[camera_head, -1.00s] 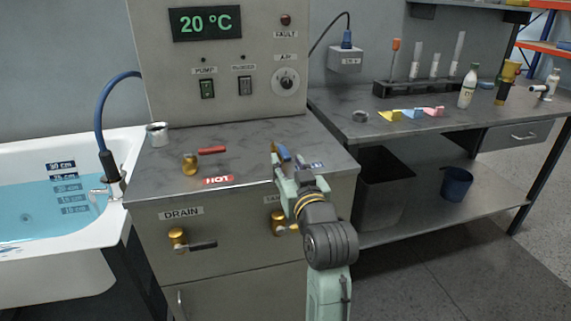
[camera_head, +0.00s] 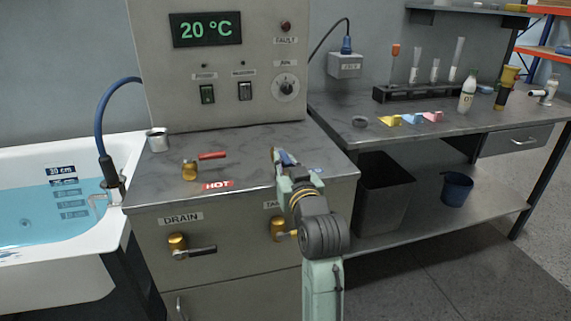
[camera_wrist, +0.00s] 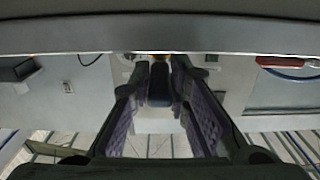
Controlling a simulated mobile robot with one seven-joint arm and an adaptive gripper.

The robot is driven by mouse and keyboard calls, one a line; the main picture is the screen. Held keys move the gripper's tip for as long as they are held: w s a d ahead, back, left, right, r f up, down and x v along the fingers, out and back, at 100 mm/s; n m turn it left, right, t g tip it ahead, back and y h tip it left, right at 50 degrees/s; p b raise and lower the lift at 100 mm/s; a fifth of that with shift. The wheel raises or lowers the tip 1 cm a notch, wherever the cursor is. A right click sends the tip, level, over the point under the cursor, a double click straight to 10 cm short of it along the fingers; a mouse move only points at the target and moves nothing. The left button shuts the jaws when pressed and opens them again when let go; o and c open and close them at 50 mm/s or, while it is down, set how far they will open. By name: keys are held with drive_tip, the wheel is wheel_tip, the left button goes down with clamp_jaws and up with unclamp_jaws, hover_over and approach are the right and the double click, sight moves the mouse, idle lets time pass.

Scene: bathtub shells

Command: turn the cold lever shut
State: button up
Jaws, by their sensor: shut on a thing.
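The cold lever (camera_head: 287,158) has a blue handle and sits on the right of the grey counter top, mostly hidden by my gripper in the head view. My gripper (camera_head: 290,165) reaches over the counter's front edge and is shut on this blue handle. In the wrist view the dark blue handle (camera_wrist: 160,84) lies between the two fingers of my gripper (camera_wrist: 161,95), with a bit of brass beyond it. The blue label beside the lever is mostly covered by my gripper.
The red hot lever (camera_head: 212,156) is to the left on the counter, behind the HOT label (camera_head: 218,185). A metal cup (camera_head: 157,140) stands at the back left. The drain lever (camera_head: 200,251) and a partly hidden tap (camera_head: 278,229) are on the cabinet front.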

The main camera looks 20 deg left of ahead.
clamp_jaws()
idle(0.4)
drive_tip(key=shift+w+d+f+n+g+y+b, duration=0.1)
drive_tip(key=shift+w+d+n+g+y+b, duration=0.25)
drive_tip(key=shift+n+g+y, duration=0.3)
drive_tip(key=shift+w+d+n+g+y+b, duration=0.2)
drive_tip(key=shift+d+n+g+y+b, duration=0.1)
drive_tip(key=shift+n+g+y+b, duration=0.35)
drive_tip(key=shift+w+d+f+n+g+y+b, duration=0.1)
drive_tip(key=shift+w+d+n+g+y+b, duration=0.2)
drive_tip(key=shift+n+g+y, duration=0.35)
drive_tip(key=n+g+y, duration=0.1)
drive_tip(key=w+g+b, duration=0.1)
drive_tip(key=n+g+y+b, duration=0.1)
drive_tip(key=g, duration=0.1)
drive_tip(key=shift+w+d+r+n+y, duration=0.1)
drive_tip(key=shift+w+d+n+y, duration=0.2)
drive_tip(key=shift+d+n+y, duration=0.1)
drive_tip(key=shift+w+d+r+n+g+y+b, duration=0.1)
drive_tip(key=shift+w+n+g+y+b, duration=0.2)
drive_tip(key=shift+n+g, duration=0.5)
drive_tip(key=shift+w+d+n+g+y+b, duration=0.15)
drive_tip(key=shift+w+n+g+b, duration=0.2)
drive_tip(key=shift+g, duration=0.7)
drive_tip(key=shift+a, duration=0.1)
